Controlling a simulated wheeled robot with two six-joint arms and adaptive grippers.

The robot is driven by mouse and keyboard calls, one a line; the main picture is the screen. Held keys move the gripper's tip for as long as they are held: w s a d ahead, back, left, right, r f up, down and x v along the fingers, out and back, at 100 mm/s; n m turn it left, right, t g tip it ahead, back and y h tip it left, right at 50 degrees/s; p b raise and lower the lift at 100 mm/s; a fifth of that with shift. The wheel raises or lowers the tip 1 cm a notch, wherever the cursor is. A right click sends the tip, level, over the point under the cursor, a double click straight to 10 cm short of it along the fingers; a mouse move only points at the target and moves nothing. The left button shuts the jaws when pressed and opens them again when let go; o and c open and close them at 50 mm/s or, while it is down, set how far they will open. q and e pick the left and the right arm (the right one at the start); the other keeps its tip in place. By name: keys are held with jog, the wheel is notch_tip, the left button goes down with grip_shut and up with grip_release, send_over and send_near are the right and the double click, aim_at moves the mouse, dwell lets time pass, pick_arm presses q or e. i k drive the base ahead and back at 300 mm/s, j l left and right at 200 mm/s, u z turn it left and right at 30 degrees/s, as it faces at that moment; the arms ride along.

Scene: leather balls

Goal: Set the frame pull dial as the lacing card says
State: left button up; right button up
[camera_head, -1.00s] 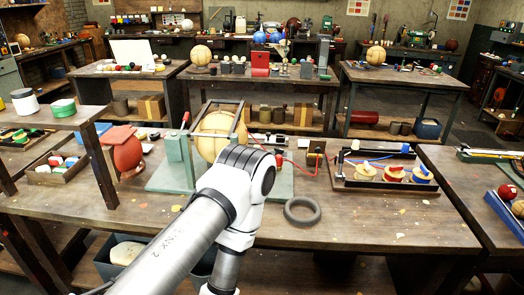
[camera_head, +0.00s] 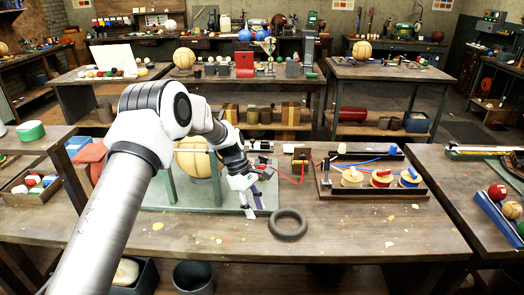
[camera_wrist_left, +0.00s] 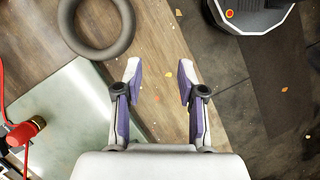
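A green-based frame (camera_head: 158,197) holds a tan leather ball (camera_head: 192,160) between its posts on the bench. My left arm hides much of the frame. My left gripper (camera_head: 253,203) points down above the base's right part. In the left wrist view the left gripper (camera_wrist_left: 158,75) has its fingers apart with nothing between them. A red knob-like part with a brass end (camera_wrist_left: 27,131) shows at the left there, by the pale green base (camera_wrist_left: 70,105). I cannot make out which part is the pull dial, its setting, or a readable lacing card. My right gripper is not in view.
A dark ring (camera_head: 288,224) lies just right of the base, close to my left gripper. A tray (camera_head: 330,190) with yellow, red and blue-topped pieces stands further right. A red cord (camera_head: 290,177) runs between frame and tray.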

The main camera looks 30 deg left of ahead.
aim_at(263, 159)
jog(key=i+j, duration=0.45)
jog(key=i, duration=0.15)
jog(key=i+j, duration=0.5)
jog(key=i, duration=0.05)
